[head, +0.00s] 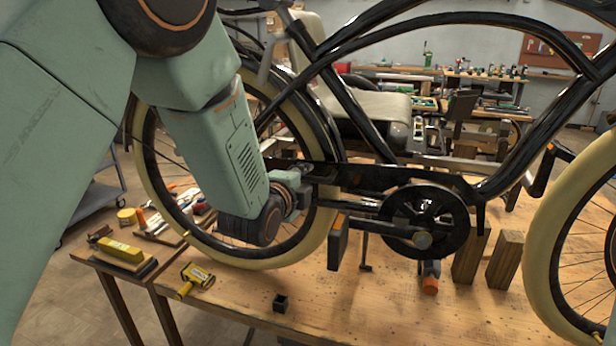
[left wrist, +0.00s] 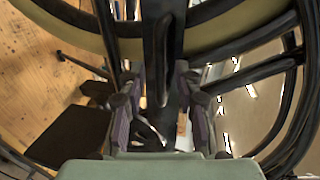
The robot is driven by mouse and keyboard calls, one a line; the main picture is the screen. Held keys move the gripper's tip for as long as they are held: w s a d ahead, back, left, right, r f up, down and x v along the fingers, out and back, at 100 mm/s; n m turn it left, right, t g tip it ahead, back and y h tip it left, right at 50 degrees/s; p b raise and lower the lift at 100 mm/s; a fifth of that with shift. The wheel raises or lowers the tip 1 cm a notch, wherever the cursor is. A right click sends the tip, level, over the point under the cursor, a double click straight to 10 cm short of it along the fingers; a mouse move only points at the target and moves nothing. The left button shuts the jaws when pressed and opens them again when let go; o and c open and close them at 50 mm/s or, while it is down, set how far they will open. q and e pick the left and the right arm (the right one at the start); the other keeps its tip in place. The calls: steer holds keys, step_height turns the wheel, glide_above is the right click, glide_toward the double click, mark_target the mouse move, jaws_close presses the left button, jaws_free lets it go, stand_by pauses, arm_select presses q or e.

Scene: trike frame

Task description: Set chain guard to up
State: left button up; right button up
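The chain guard (head: 385,178) is a long black bar on the trike frame (head: 345,100), running from the rear wheel to above the round chainring (head: 428,215). It lies about level. My left gripper (head: 303,184) is at its rear end, in front of the rear wheel; its fingertips are hard to make out there. In the left wrist view the two fingers (left wrist: 158,85) stand apart, with a dark bar (left wrist: 163,55), likely the guard, running between or just beyond them. I cannot tell whether they touch it. My right gripper is not in view.
A pedal (head: 338,243) hangs just right of my left gripper. The rear wheel (head: 325,225) is close behind it. The bench front is mostly clear.

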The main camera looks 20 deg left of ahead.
arm_select(q)
steer(key=shift+x, duration=0.75)
steer(key=shift+w+a, duration=0.1)
steer(key=shift+w, duration=0.1)
steer(key=shift+w+f, duration=0.1)
steer(key=shift+c, duration=0.2)
steer(key=c, duration=0.6)
jaws_close()
